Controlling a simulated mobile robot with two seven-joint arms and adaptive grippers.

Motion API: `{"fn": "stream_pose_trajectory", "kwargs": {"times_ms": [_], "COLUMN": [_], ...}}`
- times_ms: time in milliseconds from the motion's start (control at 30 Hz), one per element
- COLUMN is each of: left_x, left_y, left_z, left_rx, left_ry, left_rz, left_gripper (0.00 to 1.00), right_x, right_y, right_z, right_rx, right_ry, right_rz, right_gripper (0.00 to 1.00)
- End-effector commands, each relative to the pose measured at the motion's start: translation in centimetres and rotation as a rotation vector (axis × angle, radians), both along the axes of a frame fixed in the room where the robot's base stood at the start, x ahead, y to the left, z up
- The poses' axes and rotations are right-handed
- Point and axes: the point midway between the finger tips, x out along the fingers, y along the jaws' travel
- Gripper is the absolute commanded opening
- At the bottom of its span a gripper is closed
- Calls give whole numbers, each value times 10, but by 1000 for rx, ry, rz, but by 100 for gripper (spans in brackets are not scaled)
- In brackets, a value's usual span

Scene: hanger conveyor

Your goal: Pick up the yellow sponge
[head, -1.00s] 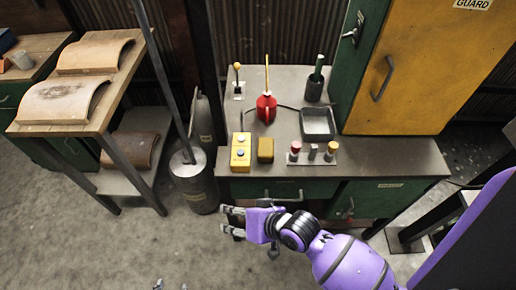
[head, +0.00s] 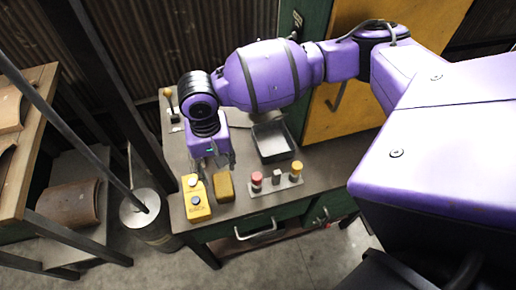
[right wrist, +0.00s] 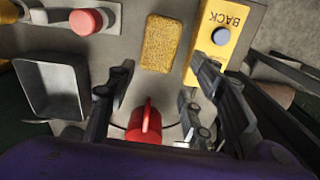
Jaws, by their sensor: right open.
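The yellow sponge (head: 224,186), a small mustard block, lies on the grey bench top beside the yellow button box (head: 195,198). In the right wrist view the sponge (right wrist: 162,43) lies flat, with the button box (right wrist: 225,38) to its right. My right gripper (head: 219,163) hangs over the bench just behind the sponge. In the right wrist view its open fingers (right wrist: 163,75) are spread, with nothing between them. The sponge lies ahead of the fingertips, apart from them. My left gripper is not in view.
A grey tray (head: 273,141) and a strip with red and yellow knobs (head: 276,184) sit right of the sponge. A metal cylinder (head: 145,213) stands left of the bench.

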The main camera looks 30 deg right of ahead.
Motion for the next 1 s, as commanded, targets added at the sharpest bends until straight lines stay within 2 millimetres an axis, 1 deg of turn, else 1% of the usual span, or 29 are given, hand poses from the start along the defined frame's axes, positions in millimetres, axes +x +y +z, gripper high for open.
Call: {"fn": "stream_pose_trajectory", "kwargs": {"times_ms": [33, 133, 267, 400, 467, 600, 767, 800, 967, 1000], "left_x": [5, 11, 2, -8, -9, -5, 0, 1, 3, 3], "left_y": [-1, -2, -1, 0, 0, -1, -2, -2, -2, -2], "left_z": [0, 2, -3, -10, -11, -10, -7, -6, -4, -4], "left_rx": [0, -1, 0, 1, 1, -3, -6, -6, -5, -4], "left_ry": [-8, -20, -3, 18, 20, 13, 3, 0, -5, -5], "left_rz": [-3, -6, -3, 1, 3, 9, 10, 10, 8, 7], "left_gripper": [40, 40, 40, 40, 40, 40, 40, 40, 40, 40], "right_x": [-1, -1, -5, -8, -8, -7, -7, -7, -7, -7], "right_y": [1, 1, 1, 2, 2, 2, 2, 2, 2, 2], "right_z": [-8, -19, -35, -57, -64, -71, -70, -70, -70, -70], "right_rx": [0, 1, 2, 2, 2, 3, 4, 4, 4, 4], "right_ry": [3, 2, 2, 0, 0, -2, -4, -4, -4, -4], "right_rz": [1, 2, 3, 2, 3, 3, 4, 4, 4, 4], "right_gripper": [48, 48, 48, 48, 48, 48, 48, 46, 25, 25]}}
